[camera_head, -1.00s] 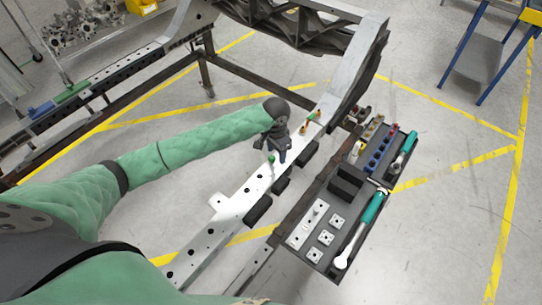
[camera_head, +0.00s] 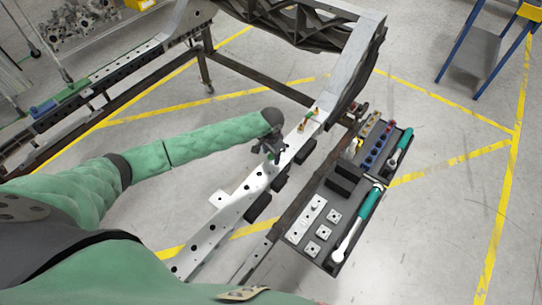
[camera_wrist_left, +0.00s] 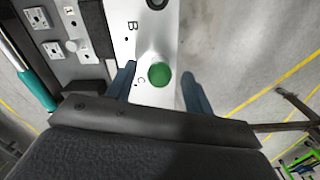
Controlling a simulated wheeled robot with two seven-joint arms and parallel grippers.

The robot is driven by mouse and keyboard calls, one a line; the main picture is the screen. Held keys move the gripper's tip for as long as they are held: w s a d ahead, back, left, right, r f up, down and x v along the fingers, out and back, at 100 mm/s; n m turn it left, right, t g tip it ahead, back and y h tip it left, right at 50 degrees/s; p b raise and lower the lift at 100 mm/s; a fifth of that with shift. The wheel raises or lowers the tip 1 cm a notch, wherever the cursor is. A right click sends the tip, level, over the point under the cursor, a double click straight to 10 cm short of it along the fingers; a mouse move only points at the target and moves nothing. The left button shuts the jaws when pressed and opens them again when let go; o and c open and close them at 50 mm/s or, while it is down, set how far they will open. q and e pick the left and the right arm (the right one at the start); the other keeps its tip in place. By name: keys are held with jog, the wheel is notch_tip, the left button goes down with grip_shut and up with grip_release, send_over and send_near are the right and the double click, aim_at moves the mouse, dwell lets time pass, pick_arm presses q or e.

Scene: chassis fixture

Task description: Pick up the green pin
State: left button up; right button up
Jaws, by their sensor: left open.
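A green pin (camera_wrist_left: 159,75) stands in the white chassis rail, near the letter C, in the left wrist view. My left gripper (camera_wrist_left: 158,88) is open, with one blue-grey finger on each side of the pin and clear gaps between. In the head view my left gripper (camera_head: 268,155) is low over the rail (camera_head: 235,205), and it largely hides the pin there. My right gripper is not in view.
A dark tool tray (camera_head: 318,262) right of the rail holds metal plates, blue and other coloured parts, and green-handled tools (camera_head: 370,204). Black blocks (camera_head: 258,207) sit along the rail's right side. A pin with orange parts (camera_head: 308,118) stands farther up the rail.

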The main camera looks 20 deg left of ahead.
pick_arm(q)
jog(key=shift+f, duration=0.4)
grip_shut()
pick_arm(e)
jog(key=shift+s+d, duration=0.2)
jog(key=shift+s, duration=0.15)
pick_arm(q)
jog(key=shift+r+b, duration=0.4)
notch_tip(320, 180, up, 3)
jog(key=shift+r+b, duration=0.1)
jog(key=shift+b, duration=0.9)
jog(key=w+d+r+b, duration=0.4)
jog(key=w+d+r, duration=0.2)
jog(key=d, duration=0.3)
jog(key=shift+w+d+r+b, duration=0.25)
jog(key=shift+d+r+b, duration=0.15)
jog(key=shift+r, duration=0.15)
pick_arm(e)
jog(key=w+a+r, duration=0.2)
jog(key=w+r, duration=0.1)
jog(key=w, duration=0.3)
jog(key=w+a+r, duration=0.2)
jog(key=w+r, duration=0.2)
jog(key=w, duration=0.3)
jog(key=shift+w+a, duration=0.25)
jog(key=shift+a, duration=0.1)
